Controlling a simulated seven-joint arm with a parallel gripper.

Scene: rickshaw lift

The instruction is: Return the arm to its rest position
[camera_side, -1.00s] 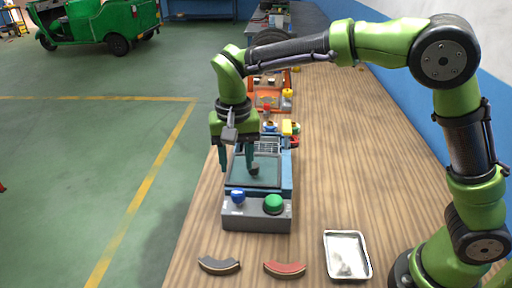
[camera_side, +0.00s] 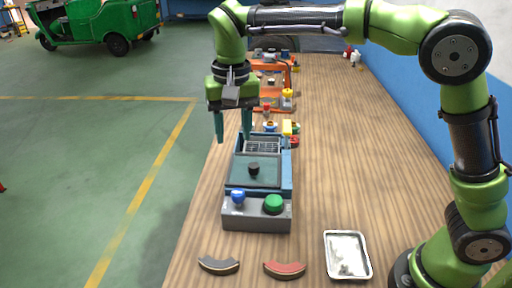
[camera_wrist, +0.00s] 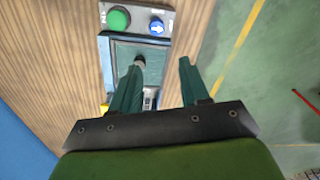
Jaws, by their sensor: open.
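My gripper (camera_side: 233,136) is open and empty in the side view, hanging fingers down above the left back part of the blue-grey device. In the wrist view its two teal fingers (camera_wrist: 160,75) stand apart with nothing between them. The device (camera_side: 257,212) sits on the wooden bench, with a blue knob (camera_side: 238,196) and a green button (camera_side: 273,203) on its front panel. A small black knob (camera_side: 254,169) stands on its flat lid, clear of the fingers; in the wrist view the knob (camera_wrist: 140,60) is partly behind one finger.
A dark curved pad (camera_side: 219,265), a red curved pad (camera_side: 284,269) and a metal tray (camera_side: 347,256) lie in front on the bench. An orange fixture (camera_side: 270,97) and a yellow-topped part (camera_side: 287,127) are behind the device. The bench's right side (camera_side: 350,150) is clear.

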